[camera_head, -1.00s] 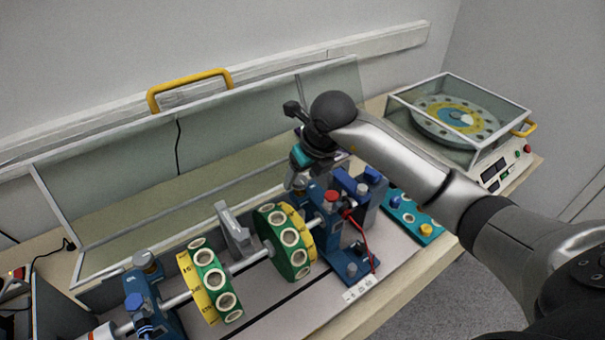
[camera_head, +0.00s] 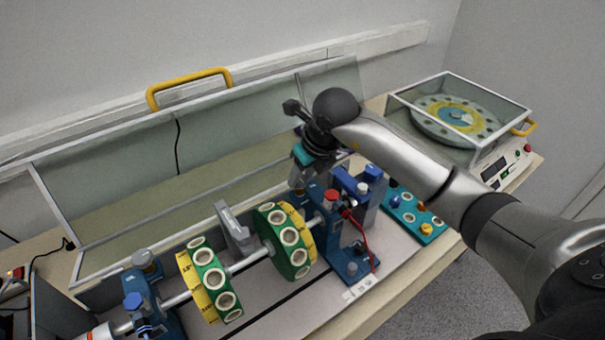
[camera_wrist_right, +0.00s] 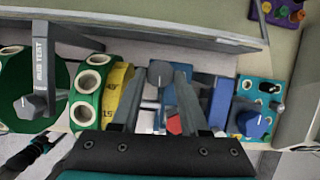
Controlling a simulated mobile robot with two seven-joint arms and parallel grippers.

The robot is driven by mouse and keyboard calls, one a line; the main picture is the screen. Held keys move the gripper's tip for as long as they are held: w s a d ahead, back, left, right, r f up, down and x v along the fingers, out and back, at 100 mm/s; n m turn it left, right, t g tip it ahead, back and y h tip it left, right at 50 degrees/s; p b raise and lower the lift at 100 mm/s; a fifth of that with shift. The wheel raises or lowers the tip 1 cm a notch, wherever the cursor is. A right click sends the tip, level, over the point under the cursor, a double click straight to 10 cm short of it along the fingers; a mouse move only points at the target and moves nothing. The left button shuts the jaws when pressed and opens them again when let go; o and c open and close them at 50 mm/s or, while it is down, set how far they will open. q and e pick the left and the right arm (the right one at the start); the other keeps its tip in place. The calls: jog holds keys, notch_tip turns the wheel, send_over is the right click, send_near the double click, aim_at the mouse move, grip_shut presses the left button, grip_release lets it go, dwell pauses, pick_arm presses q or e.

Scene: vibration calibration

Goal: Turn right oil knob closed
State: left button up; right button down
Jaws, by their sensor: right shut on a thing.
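My right gripper (camera_head: 300,182) points down at the right blue bearing stand (camera_head: 346,262), beside the right green-and-yellow disc (camera_head: 271,243). In the right wrist view, the right oil knob (camera_wrist_right: 160,72) is a grey knob on top of the blue stand. It sits between the two fingertips of my right gripper (camera_wrist_right: 162,75), which is shut on it. In the head view the knob is hidden by the gripper, and its turn angle cannot be read. My left gripper is not in view.
A red knob (camera_head: 331,196) and a red cable (camera_head: 361,236) are close to the right gripper. A raised clear cover (camera_head: 120,205) stands behind the rig. A teal plate with coloured knobs (camera_head: 411,216) lies to the right, near a glass-boxed turntable (camera_head: 457,117).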

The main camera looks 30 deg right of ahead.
jog(key=n, duration=0.1)
jog(key=n+b, duration=0.1)
jog(key=n+y+b, duration=0.1)
jog(key=shift+w+d+n, duration=0.15)
jog(key=shift+d+n, duration=0.1)
jog(key=shift+n, duration=0.05)
jog(key=n+y+b, duration=0.1)
jog(key=n, duration=0.1)
jog(key=n+g+b, duration=0.1)
jog(key=n+b, duration=0.1)
jog(key=shift+w+d+y, duration=0.1)
jog(key=shift+w+y, duration=0.05)
jog(key=shift+y, duration=0.25)
jog(key=n+g+b, duration=0.1)
jog(key=n, duration=0.1)
jog(key=n+g+b, duration=0.1)
jog(key=n, duration=0.2)
jog(key=shift+w+y, duration=0.2)
jog(key=shift+y, duration=0.2)
jog(key=n+g+b, duration=0.1)
jog(key=n, duration=0.3)
jog(key=shift+w+n+g+b, duration=0.15)
jog(key=shift+n+g+b, duration=0.2)
jog(key=shift+n+g, duration=0.05)
jog(key=shift+c, duration=2.1)
grip_release()
jog(key=p+v, duration=0.1)
jog(key=v, duration=1.4)
jog(key=shift+r, duration=0.15)
